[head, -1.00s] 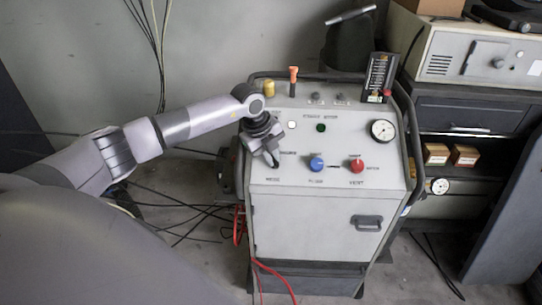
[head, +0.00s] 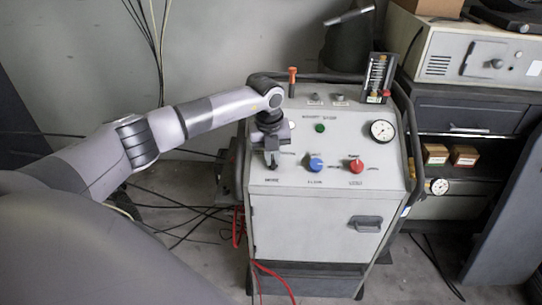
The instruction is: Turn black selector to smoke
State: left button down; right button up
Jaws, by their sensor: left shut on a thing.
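My left gripper (head: 271,158) is at the left of the sloped grey control panel (head: 335,181), pointing down at the spot above the lower-left printed label. It is shut on the black selector there, which its dark fingers and wrist almost fully cover. The selector's pointer direction and the wording around it cannot be made out. To its right are a blue knob (head: 316,164) and a red knob (head: 356,166), both apart from the gripper. My right gripper is not in view.
A green button (head: 320,128), a dial gauge (head: 382,130) and an orange-topped lever (head: 292,82) are on the cabinet's upper part. Red cables (head: 262,268) run down the front. Shelves with small boxes (head: 435,154) stand right.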

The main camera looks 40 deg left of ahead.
pick_arm(q)
jog(key=m, duration=0.1)
jog(key=m+y, duration=0.1)
jog(key=m, duration=0.1)
jog(key=d+m+g+y, duration=0.1)
jog(key=m, duration=0.1)
jog(key=shift+f+b, duration=0.4)
jog(key=shift+m+y+b, duration=0.3)
jog(key=shift+m+y, duration=0.5)
jog(key=shift+m, duration=1.2)
jog(key=c, duration=1.2)
grip_release()
jog(key=shift+o, duration=0.2)
jog(key=v, duration=0.7)
jog(key=shift+b, duration=0.35)
